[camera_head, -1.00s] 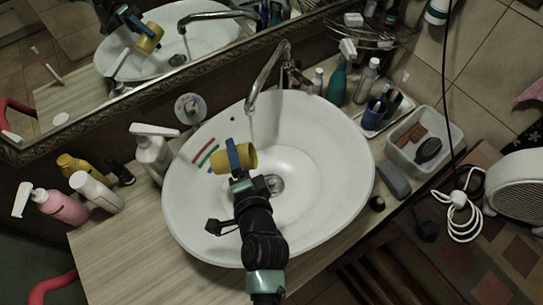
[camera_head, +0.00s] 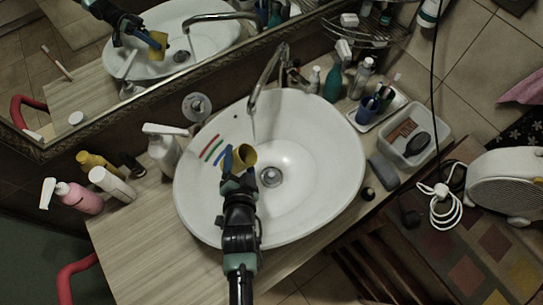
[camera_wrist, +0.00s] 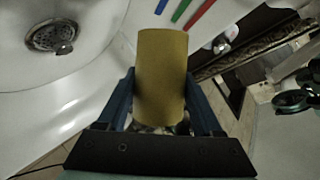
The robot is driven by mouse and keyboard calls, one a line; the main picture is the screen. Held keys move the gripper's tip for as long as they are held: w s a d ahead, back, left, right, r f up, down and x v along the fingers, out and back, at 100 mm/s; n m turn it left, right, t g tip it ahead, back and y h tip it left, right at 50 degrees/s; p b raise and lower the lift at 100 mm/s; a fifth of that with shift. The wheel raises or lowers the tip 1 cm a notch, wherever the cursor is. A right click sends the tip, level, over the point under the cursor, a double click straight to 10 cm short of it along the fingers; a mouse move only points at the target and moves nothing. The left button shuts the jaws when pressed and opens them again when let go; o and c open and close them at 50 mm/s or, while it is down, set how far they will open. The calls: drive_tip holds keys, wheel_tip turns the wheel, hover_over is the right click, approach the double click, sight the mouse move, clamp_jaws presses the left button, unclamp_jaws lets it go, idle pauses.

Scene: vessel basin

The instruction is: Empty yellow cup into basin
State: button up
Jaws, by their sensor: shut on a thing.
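The yellow cup (camera_head: 243,157) is held over the left part of the white basin (camera_head: 320,185) in the head view. Its dark mouth shows and faces right and partly up, so the cup is tilted. My gripper (camera_head: 230,163) is shut on it, with blue fingers at its sides. In the wrist view the cup (camera_wrist: 162,78) sits between the two fingers (camera_wrist: 160,105). Whether anything is inside the cup is not clear. The drain (camera_head: 270,176) lies to the right of the cup, and it also shows in the wrist view (camera_wrist: 52,33).
A faucet (camera_head: 268,75) arches over the basin's back. Red, green and blue strips (camera_head: 211,147) lie at the basin's left wall. Bottles stand left, including a pink one (camera_head: 80,197). A clear bin (camera_head: 418,140) with brushes stands right. A mirror runs behind.

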drive_tip(key=shift+f+b, duration=0.3)
drive_tip(key=shift+b, duration=0.2)
drive_tip(key=shift+s+a+r+n+h+b, duration=0.1)
drive_tip(key=shift+a+r+n+h+b, duration=0.45)
drive_tip(key=shift+r, duration=0.35)
drive_tip(key=a+r+n+b, duration=0.1)
drive_tip(key=b, duration=0.1)
drive_tip(key=shift+a+h+b, duration=0.1)
drive_tip(key=shift+h+b, duration=0.15)
drive_tip(key=shift+b, duration=0.15)
drive_tip(key=r+n+b, duration=0.1)
drive_tip(key=a+r+n+h+b, duration=0.1)
drive_tip(key=shift+s+a+r, duration=0.15)
drive_tip(key=shift+a+r, duration=0.15)
drive_tip(key=shift+r, duration=0.1)
drive_tip(key=shift+a+h+b, duration=0.2)
drive_tip(key=shift+h+b, duration=0.1)
drive_tip(key=shift+b, duration=0.2)
drive_tip(key=shift+a+r+n+t+b, duration=0.35)
drive_tip(key=shift+r+n+b, duration=0.2)
drive_tip(key=shift+n+b, duration=0.1)
